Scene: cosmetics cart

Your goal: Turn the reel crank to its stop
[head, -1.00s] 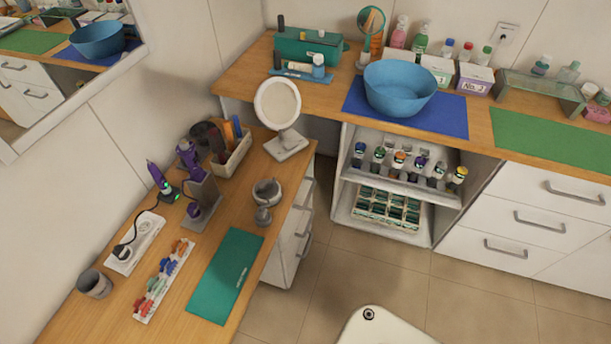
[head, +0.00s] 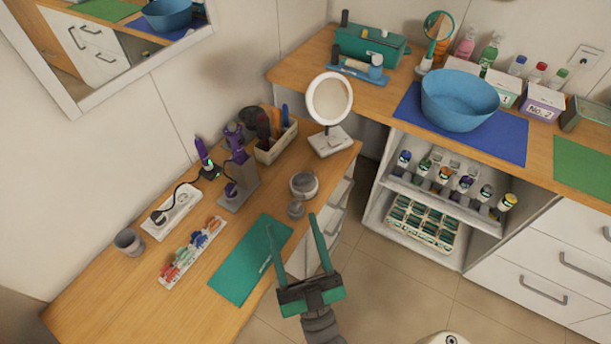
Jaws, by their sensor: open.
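My gripper (head: 292,222) has come up from the bottom of the head view, its two long green fingers spread and pointing away over the front edge of the wooden counter. Nothing is between the fingers. A small grey round device (head: 303,184) with a rounded grey part (head: 296,209) at its near side stands on the counter just beyond the fingertips. It may be the reel with its crank, but I cannot tell for sure. The gripper appears apart from it.
A green mat (head: 248,262) lies left of my gripper. A round mirror (head: 329,101) and a tool bin (head: 277,141) stand behind the grey device. Purple tools on a stand (head: 239,188), a power strip (head: 172,214), colored clips (head: 194,250) and a grey cup (head: 129,242) are farther left.

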